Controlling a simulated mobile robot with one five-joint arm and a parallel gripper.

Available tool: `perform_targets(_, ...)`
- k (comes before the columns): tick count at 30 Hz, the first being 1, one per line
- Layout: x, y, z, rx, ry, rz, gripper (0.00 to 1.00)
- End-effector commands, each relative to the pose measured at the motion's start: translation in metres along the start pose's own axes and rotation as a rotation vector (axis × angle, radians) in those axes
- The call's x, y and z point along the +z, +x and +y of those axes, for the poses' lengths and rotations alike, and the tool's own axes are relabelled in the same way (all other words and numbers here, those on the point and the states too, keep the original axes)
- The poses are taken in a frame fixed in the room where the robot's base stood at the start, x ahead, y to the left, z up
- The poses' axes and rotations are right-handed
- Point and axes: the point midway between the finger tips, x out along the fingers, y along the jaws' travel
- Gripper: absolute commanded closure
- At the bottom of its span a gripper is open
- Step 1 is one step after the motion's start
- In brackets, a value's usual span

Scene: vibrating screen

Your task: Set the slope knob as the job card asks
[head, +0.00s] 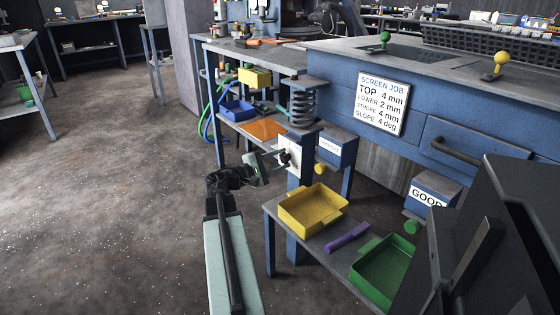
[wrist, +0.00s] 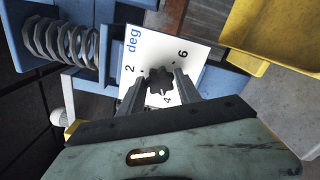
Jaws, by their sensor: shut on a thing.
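The job card (head: 382,103) on the blue machine side reads TOP 4 mm, LOWER 2 mm, STROKE 4 mm, SLOPE 4 deg. The slope dial plate (head: 291,152) is white and sits on a blue post below a coil spring. In the wrist view the plate (wrist: 188,48) shows 2, 4, 6 and "deg". The dark lobed slope knob (wrist: 160,78) is at its middle, between my gripper's fingers (wrist: 160,85), which are shut on it. In the head view my gripper (head: 274,160) reaches the plate from the left. I cannot tell which mark the knob points to.
A yellow tray (head: 341,209), a purple bar (head: 347,237) and a green tray (head: 355,278) are on the low shelf to the right. The coil spring (head: 303,105) stands above the dial. Open floor (head: 110,190) lies to the left.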

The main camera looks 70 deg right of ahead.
Motion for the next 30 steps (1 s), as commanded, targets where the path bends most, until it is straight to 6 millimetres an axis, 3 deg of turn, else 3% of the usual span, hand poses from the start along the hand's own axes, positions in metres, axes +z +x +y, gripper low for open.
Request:
perform_targets(18,-0.0028,-0.0012,0.0016,0.004,-0.040,0.008,1.00)
perform_targets(19,-0.0028,-0.0012,0.0016,0.005,-0.040,0.008,0.54)
perform_targets(21,-0.0025,-0.0011,0.0015,0.004,-0.040,0.007,0.40)
perform_targets(30,-0.0011,-0.0017,0.0006,0.002,-0.040,0.003,0.40)
